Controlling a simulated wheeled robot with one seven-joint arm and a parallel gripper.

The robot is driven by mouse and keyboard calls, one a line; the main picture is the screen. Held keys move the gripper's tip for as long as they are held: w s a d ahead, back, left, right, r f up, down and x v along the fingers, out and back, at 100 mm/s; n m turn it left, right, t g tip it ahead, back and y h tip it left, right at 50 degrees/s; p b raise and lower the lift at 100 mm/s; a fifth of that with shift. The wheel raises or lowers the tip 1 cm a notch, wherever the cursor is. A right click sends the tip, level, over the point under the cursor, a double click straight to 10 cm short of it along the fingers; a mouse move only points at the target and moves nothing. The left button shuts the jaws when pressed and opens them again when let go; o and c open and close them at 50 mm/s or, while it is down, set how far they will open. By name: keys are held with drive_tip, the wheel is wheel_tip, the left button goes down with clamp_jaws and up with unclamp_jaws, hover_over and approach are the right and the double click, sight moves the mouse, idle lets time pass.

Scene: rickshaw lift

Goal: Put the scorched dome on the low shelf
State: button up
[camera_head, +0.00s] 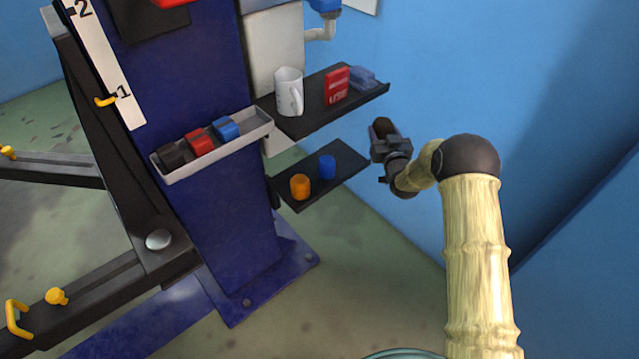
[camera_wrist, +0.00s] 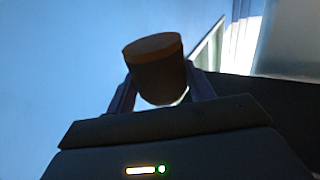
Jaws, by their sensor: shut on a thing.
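The scorched dome (camera_head: 382,127) is a small dark brown piece in my gripper (camera_head: 387,143). In the wrist view the dome (camera_wrist: 158,78) sits between the two fingers, with a flat orange-brown face at the top and its dark rounded side toward the palm. My gripper is shut on it. The low shelf (camera_head: 346,161) is the lower black board on the blue column. An orange cylinder (camera_head: 299,187) and a blue cylinder (camera_head: 327,167) stand on it. My gripper is off the shelf's right end, apart from it, in front of the blue wall.
A grey tray (camera_head: 212,148) with several small blocks is on the column's front. The low shelf's right part is bare.

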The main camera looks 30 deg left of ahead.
drive_tip(key=a+f+n+g+y+b, duration=0.2)
drive_tip(key=a+f+b, duration=0.1)
drive_tip(key=a+b, duration=0.7)
drive_tip(key=shift+a+f+b, duration=0.15)
drive_tip(key=shift+f+b, duration=0.25)
drive_tip(key=shift+b, duration=0.85)
drive_tip(key=shift+s, duration=0.1)
drive_tip(key=shift+f+b, duration=1.05)
drive_tip(key=shift+f, duration=1.45)
drive_tip(key=shift+f+b, duration=1.15)
drive_tip(key=shift+f, duration=1.35)
drive_tip(key=shift+f, duration=0.1)
